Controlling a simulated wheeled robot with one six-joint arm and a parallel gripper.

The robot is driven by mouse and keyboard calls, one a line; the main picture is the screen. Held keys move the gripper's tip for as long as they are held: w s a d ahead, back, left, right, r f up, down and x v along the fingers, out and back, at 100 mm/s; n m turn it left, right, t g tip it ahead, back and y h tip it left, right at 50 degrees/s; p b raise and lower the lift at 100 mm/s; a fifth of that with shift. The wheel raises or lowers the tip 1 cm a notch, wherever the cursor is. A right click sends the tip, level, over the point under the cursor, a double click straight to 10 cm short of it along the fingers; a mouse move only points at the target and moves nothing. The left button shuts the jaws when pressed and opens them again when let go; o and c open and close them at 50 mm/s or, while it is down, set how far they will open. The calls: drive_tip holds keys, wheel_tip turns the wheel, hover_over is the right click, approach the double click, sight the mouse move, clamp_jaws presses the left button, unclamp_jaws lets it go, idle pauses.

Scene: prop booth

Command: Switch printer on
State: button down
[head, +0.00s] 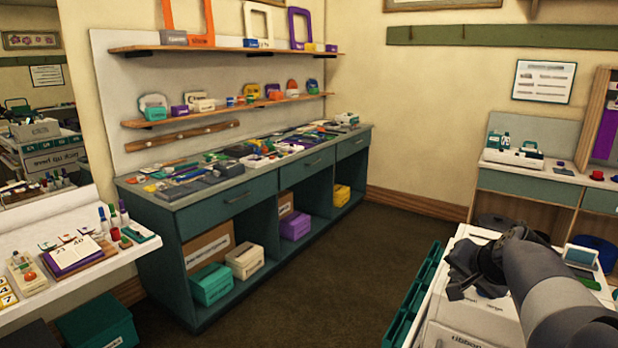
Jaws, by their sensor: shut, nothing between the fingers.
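My gripper (458,288) is dark and shut, with nothing between its fingers. It is at the lower right, over or in front of a white top with drawers or boxes (470,325), one labelled "ribbon"; I cannot tell whether it touches anything. A white and teal machine (514,157) on the desk at the right looks like it may be the printer, well beyond my gripper. A small whitish device (347,119) stands at the far end of the long counter; I cannot tell what it is. No power switch can be made out.
The long teal counter (234,207) is crowded with small items, with bins below. Shelves (235,108) hang above it. A white table (100,262) with pens and a calendar is at the left. The dark floor (335,275) in the middle is clear. My arm hides part of the right side.

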wheel_tip(320, 180, up, 6)
drive_tip(key=p, duration=0.4)
idle(0.3)
